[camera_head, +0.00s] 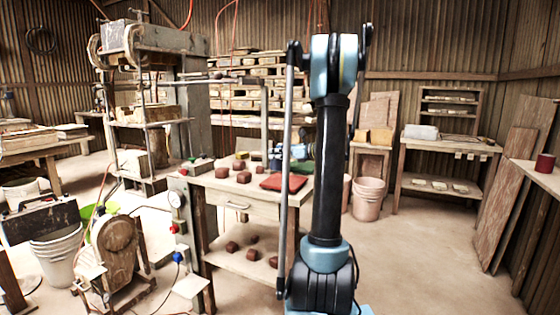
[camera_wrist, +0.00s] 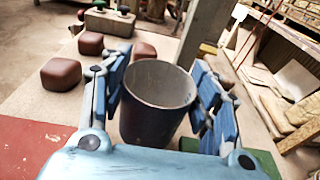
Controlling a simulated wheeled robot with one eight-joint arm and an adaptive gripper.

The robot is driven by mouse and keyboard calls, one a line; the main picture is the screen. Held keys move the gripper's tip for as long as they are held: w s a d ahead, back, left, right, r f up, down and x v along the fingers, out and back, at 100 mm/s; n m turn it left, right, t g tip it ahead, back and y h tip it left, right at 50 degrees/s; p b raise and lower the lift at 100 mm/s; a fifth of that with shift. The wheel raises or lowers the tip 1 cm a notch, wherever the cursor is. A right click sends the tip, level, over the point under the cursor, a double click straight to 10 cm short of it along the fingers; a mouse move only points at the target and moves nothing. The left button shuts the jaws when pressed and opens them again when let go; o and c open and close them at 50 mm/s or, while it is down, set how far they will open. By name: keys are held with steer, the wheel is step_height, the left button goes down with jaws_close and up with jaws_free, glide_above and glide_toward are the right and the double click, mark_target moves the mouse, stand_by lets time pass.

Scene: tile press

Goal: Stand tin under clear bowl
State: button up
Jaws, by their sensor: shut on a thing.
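A dark blue open-topped tin (camera_wrist: 152,125) stands between the two blue finger pads of my gripper (camera_wrist: 160,88) in the wrist view, mouth up and empty inside. My gripper is shut on it. I cannot tell whether its base touches the worktable (camera_head: 222,185). In the head view my gripper (camera_head: 305,151) is partly hidden behind my arm, over the table's back right. A small dark blue shape (camera_head: 275,161) beside it may be the tin. I cannot make out a clear bowl in either view.
Several brown-red blocks (camera_wrist: 60,74) lie left of the tin. A red mat (camera_head: 283,183) is at the table's front, with green cloth (camera_wrist: 264,160) to the right. A metal post (camera_wrist: 203,35) rises behind. A dark red tin (camera_head: 545,163) stands on the far-right shelf.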

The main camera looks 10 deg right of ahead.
steer(key=shift+f, duration=1.25)
steer(key=o, duration=1.1)
steer(key=shift+o, duration=0.2)
